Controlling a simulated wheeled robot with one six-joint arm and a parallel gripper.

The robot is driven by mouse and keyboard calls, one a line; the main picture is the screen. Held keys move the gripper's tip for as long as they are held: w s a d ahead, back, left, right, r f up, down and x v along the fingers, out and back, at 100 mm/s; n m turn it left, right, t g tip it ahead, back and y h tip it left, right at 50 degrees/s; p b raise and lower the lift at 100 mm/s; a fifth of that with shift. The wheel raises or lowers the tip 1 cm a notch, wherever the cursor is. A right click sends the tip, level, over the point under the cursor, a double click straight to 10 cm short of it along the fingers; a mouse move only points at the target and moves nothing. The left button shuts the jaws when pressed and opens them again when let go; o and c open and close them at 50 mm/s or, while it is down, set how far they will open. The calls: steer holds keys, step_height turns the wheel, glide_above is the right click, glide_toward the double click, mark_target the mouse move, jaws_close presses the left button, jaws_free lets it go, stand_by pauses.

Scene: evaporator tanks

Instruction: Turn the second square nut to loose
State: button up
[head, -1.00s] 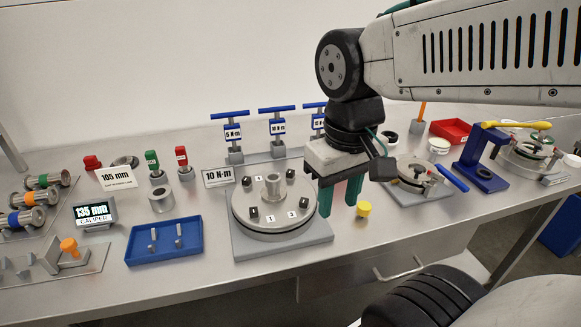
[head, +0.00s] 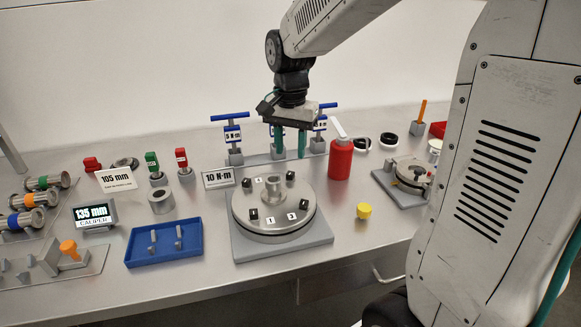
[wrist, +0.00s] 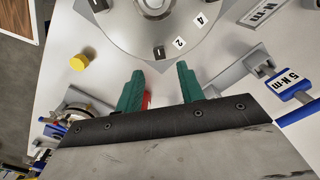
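A round grey flange (head: 273,220) on a square base plate carries several dark square nuts around a central hub. One nut (head: 254,213) is at front left and another (head: 304,205) at front right. Small number tags lie between them; which nut is the second is not clear. The wrist view shows a nut (wrist: 158,53) beside tags reading 2 and 4. My gripper (head: 290,155) hangs with green fingers apart and empty, behind the flange, in front of the torque wrench rack. In the wrist view, the open fingers (wrist: 160,75) point toward the flange, clear of it.
T-handled torque wrenches (head: 232,132) stand in the rack (head: 262,157); my gripper hides the middle one. A sign (head: 219,178) reads 10 N·m. A red bottle (head: 341,158) stands right of my gripper. A yellow cap (head: 364,211) and a blue tray (head: 164,243) flank the flange.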

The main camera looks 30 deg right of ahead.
mark_target(290, 173)
step_height(290, 173, down, 6)
steer(key=shift+f, duration=0.1)
jaws_close()
